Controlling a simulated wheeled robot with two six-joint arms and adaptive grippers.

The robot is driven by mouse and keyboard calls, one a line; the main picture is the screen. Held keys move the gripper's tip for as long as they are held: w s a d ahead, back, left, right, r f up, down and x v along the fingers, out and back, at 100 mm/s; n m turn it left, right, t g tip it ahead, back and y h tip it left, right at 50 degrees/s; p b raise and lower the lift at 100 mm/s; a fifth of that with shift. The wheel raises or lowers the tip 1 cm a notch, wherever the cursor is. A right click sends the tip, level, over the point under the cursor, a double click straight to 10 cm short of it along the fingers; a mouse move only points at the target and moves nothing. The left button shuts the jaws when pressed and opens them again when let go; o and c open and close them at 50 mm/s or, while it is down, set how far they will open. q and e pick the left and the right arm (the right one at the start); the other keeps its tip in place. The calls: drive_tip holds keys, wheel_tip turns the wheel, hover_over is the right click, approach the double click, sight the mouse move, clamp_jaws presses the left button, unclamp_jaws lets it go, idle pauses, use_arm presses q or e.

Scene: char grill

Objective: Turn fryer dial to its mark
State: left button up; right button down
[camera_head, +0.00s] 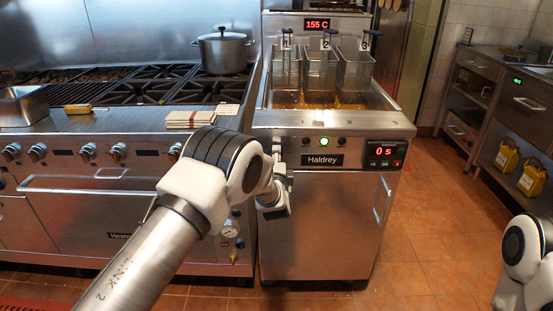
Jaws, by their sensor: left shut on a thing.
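The fryer (345,215) is a steel cabinet labelled Haldrey in the middle of the head view. My left arm reaches in from the lower left to the left part of its front panel. My left gripper (278,168) is there, seen small and partly behind my wrist, shut on what appears to be the fryer dial. The dial and its mark are mostly hidden, so I cannot read its angle. A green light (324,141) glows on the panel. The red display (383,151) reads 0 s, and the upper display (317,24) reads 155 C. My right gripper is out of view.
Several wire baskets (323,70) hang over the fryer's oil. A range (80,200) with a pot (224,52) stands close on the left. Tiled floor (440,235) is clear to the right. Yellow jugs (507,157) sit on a shelf at the far right.

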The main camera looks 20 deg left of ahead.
use_arm(q)
drive_tip(key=o, duration=1.1)
drive_tip(key=v, duration=1.2)
